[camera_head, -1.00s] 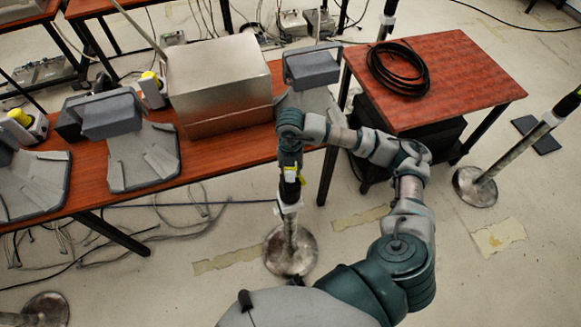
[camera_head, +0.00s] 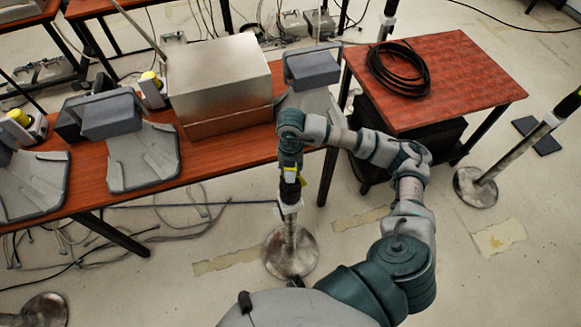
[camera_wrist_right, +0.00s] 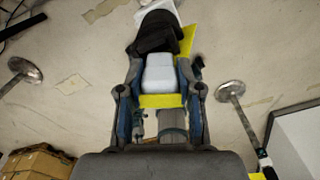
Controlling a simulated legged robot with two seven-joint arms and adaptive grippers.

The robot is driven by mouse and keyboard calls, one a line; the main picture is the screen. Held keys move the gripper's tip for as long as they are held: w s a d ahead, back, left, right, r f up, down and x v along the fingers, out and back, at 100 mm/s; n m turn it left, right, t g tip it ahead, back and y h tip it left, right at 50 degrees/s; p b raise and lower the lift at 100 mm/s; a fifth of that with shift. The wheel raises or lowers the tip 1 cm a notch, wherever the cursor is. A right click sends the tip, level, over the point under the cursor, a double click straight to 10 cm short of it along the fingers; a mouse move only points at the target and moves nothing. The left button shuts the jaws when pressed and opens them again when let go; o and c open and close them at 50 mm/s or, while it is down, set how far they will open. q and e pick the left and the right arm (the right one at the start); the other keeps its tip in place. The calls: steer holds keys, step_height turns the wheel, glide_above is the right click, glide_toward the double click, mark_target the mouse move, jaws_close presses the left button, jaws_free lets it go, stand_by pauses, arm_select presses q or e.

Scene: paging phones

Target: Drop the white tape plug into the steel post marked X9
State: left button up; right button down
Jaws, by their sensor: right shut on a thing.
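My right gripper (camera_head: 290,178) points down over a steel post (camera_head: 290,236) with a round base, in front of the table. In the right wrist view, my right gripper (camera_wrist_right: 160,82) has its fingers shut on the white tape plug (camera_wrist_right: 160,72), with a yellow strip (camera_wrist_right: 162,101) beside it. A black post head (camera_wrist_right: 157,34) shows just beyond the plug, with more yellow next to it. I cannot tell whether the plug is inside the head or only against it. No X9 marking is readable. My left gripper is out of view.
A long red-brown table (camera_head: 230,148) holds a metal box (camera_head: 218,85) and several grey devices. A smaller table (camera_head: 460,85) bears a black cable coil (camera_head: 398,68). Another post (camera_head: 484,182) stands at the right. Loose cables lie on the floor at the left.

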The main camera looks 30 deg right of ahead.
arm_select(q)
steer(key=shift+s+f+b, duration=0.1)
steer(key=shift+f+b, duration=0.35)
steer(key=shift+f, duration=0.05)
arm_select(e)
steer(key=shift+s+f, duration=0.15)
steer(key=shift+f, duration=0.5)
steer(key=c, duration=1.1)
jaws_free()
steer(key=shift+o, duration=0.2)
steer(key=shift+w, duration=0.2)
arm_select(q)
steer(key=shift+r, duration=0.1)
arm_select(e)
steer(key=shift+s, duration=0.1)
steer(key=shift+r, duration=0.3)
step_height(320, 180, up, 2)
steer(key=shift+r+p, duration=0.25)
steer(key=shift+p, duration=0.85)
arm_select(q)
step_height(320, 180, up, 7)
steer(key=p, duration=0.5)
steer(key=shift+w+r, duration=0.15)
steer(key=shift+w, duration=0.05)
arm_select(e)
steer(key=shift+r, duration=4.05)
